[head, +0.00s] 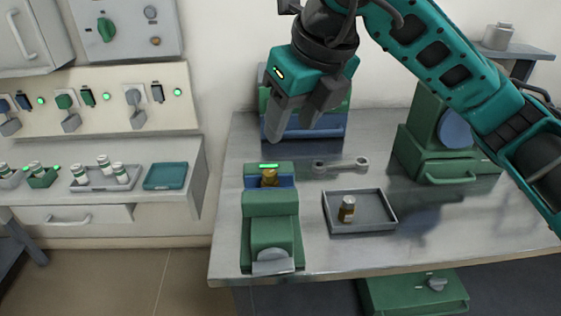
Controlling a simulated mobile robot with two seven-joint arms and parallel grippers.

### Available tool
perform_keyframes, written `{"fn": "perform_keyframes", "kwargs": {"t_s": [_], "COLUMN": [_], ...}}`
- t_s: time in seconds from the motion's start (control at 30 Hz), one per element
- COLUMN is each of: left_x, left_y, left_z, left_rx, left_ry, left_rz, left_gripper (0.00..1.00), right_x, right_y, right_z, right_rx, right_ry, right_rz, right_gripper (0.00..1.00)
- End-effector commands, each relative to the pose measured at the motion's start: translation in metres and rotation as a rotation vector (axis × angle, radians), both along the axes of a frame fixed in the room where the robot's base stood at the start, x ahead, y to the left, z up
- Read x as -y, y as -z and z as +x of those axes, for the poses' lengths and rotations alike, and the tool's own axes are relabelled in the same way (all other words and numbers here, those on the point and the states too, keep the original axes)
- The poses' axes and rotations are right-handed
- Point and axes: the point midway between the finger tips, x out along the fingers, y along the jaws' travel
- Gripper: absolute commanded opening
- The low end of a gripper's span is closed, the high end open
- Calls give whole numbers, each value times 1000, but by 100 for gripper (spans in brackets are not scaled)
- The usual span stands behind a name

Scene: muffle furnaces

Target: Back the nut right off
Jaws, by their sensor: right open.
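A brass-coloured piece that looks like the nut (269,177) sits in the blue-jawed middle of a green vise-like fixture (271,212) on the metal table. A green light strip glows just behind it. Its exact shape and any thread are too small to tell. My right gripper (294,122) hangs above and behind the fixture, fingers pointing down, open and empty, apart from the nut. A grey wrench (340,164) lies on the table right of the nut. My left gripper is not in view.
A grey tray (376,226) holding a small brown bottle (347,209) stands right of the fixture. A green machine (448,165) stands at the back right, and a blue and green box (318,129) behind my gripper. The table's front right is clear.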

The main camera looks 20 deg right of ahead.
Motion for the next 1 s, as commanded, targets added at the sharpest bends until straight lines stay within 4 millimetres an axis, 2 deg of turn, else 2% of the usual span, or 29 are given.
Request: {"fn": "perform_keyframes", "kwargs": {"t_s": [0.17, 0.4, 0.6, 0.8, 1.0], "left_x": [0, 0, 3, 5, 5], "left_y": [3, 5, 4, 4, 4], "left_z": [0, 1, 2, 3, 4], "left_rx": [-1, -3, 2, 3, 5], "left_ry": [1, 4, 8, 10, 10], "left_rz": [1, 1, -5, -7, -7], "left_gripper": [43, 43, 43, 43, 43], "right_x": [-2, -7, -11, -13, -14], "right_y": [21, 68, 100, 115, 118], "right_z": [7, 25, 38, 45, 46], "right_rx": [-5, -7, -4, -3, -2], "right_ry": [2, 0, 0, -1, -1], "right_rz": [-2, -1, 0, 0, 0], "right_gripper": [51, 51, 51, 51, 51]}}
